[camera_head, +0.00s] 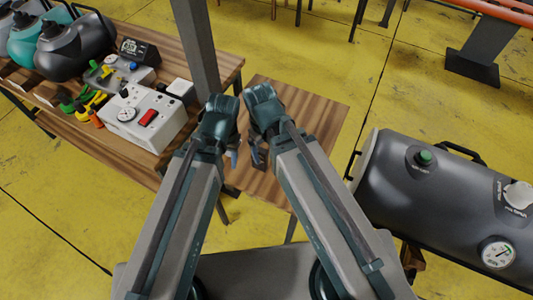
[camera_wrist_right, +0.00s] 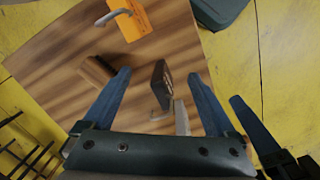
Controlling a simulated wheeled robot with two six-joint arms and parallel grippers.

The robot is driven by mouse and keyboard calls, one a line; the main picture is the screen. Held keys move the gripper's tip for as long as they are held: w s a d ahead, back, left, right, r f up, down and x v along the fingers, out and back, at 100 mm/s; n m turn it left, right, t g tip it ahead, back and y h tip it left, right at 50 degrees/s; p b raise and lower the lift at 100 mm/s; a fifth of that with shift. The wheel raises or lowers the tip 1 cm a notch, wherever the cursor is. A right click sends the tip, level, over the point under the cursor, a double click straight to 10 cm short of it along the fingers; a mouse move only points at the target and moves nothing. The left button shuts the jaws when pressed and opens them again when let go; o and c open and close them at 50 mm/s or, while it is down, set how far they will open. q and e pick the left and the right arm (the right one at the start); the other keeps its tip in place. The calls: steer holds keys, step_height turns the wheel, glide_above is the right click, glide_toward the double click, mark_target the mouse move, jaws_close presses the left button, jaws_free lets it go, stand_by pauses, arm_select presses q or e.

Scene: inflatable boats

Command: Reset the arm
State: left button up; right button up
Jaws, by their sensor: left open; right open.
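My two arms reach forward side by side over a small wooden table (camera_head: 318,112) in the head view. My left gripper (camera_head: 233,157) and my right gripper (camera_head: 257,155) point down close together above its left side, their fingertips partly hidden by the wrists. In the right wrist view, the blue fingers of my right gripper (camera_wrist_right: 158,76) are spread apart. A small dark block (camera_wrist_right: 161,82) with a grey hooked piece shows between them; I cannot tell its height relative to the fingers. More blue gripper parts show at the lower right there.
An orange tag-like piece (camera_wrist_right: 133,20) and a brown block (camera_wrist_right: 97,70) lie on the small table. A grey post (camera_head: 197,50) stands behind. A black tank (camera_head: 430,185) is at right.

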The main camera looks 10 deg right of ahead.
steer(key=shift+s+a+m, duration=0.25)
steer(key=shift+s+m, duration=0.15)
steer(key=shift+s, duration=0.1)
steer(key=shift+s+a+m, duration=0.2)
steer(key=shift+s+m, duration=0.2)
steer(key=shift+s, duration=0.05)
